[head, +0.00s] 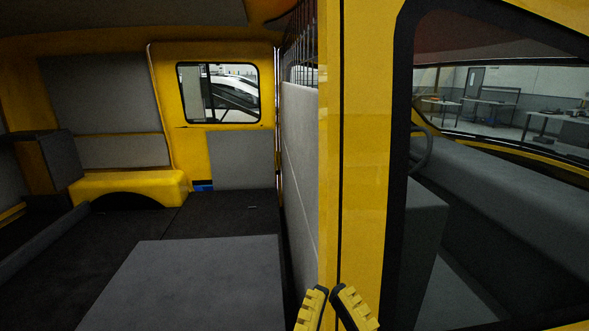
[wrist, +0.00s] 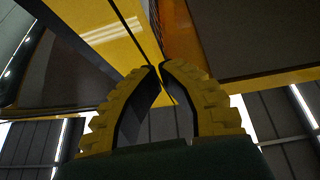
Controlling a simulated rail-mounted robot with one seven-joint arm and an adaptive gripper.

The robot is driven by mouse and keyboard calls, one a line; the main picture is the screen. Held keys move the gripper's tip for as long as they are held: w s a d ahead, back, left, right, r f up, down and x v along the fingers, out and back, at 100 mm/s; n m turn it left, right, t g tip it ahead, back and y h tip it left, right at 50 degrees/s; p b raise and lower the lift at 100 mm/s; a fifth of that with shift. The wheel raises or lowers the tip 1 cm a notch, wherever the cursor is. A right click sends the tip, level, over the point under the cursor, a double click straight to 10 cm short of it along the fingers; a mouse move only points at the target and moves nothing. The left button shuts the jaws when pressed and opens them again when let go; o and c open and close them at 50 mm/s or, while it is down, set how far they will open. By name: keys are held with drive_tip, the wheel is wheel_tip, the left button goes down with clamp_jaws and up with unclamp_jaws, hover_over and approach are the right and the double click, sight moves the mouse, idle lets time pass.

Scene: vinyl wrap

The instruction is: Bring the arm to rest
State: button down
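My gripper (head: 329,289) shows at the bottom of the head view, right of centre, as two yellow ribbed fingers with dark inner faces. It is in front of the yellow van's door pillar (head: 362,150). In the wrist view the gripper (wrist: 159,67) points up the picture, its fingers bowed and their tips brought together with almost no gap. Nothing shows held between them. The yellow bodywork (wrist: 115,38) is beyond the tips; I cannot tell how far. Most of my arm is out of view.
Left of the pillar is the open cargo bay with a dark floor (head: 215,212), a flat grey panel or box (head: 205,280) and a yellow wheel arch (head: 130,186). A grey partition (head: 299,150) divides it from the cab. The cab window frame (head: 401,130) is on the right.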

drive_tip(key=s+d+r+m+h+p, duration=0.1)
drive_tip(key=s+d+r+h+p, duration=0.2)
drive_tip(key=d+r+p, duration=0.15)
wheel_tip(320, 180, up, 34)
drive_tip(key=p, duration=3.3)
drive_tip(key=shift+w+a+p, duration=0.3)
drive_tip(key=shift+w, duration=0.05)
drive_tip(key=shift+r, duration=0.1)
